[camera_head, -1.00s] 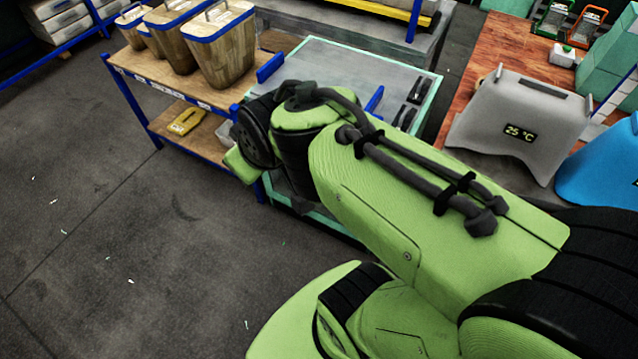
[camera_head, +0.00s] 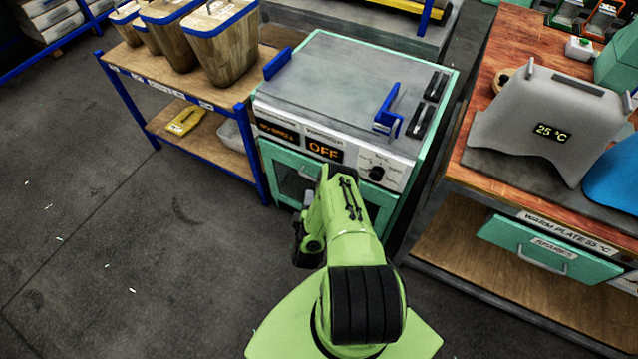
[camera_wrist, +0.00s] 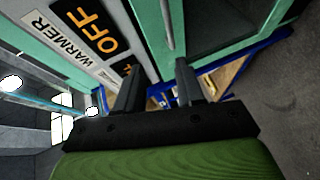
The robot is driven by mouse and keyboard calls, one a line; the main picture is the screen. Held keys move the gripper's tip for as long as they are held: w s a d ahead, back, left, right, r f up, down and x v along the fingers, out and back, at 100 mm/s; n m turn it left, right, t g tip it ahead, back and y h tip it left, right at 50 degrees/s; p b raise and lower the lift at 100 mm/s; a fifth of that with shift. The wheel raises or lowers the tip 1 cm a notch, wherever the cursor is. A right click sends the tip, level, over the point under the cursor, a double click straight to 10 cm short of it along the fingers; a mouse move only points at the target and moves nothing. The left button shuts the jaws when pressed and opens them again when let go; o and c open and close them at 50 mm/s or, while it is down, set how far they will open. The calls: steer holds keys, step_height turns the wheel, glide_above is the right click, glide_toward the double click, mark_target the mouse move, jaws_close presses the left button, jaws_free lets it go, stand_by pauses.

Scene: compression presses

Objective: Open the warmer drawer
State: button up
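The warmer (camera_head: 350,75) is a teal-framed cabinet with a grey top. Its front panel carries an orange OFF display (camera_head: 323,149) and a dark knob. Below is the teal drawer front (camera_head: 279,158) with a dark window; it looks closed, and my arm hides part of it. In the wrist view my gripper (camera_wrist: 159,67) faces this front, with its two dark fingers apart and nothing visibly held. A thin grey bar (camera_wrist: 167,24), apparently the drawer handle, lies just ahead, roughly in line with the gap. Contact cannot be made out.
A blue-framed shelf cart (camera_head: 130,68) with wooden bins stands close on the left. A wooden-topped bench (camera_head: 490,70) stands at the right, with a grey 25 °C unit (camera_head: 545,115) and a teal SPARES drawer (camera_head: 510,243).

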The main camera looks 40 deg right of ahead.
steer(key=s+a+f+h, duration=0.1)
steer(key=s+f, duration=0.1)
steer(key=s, duration=0.2)
steer(key=b+x, duration=1.4)
steer(key=x, duration=0.1)
steer(key=shift+s+d+f+b, duration=0.2)
steer(key=shift+d+f+b, duration=0.1)
steer(key=shift+d, duration=0.05)
jaws_close()
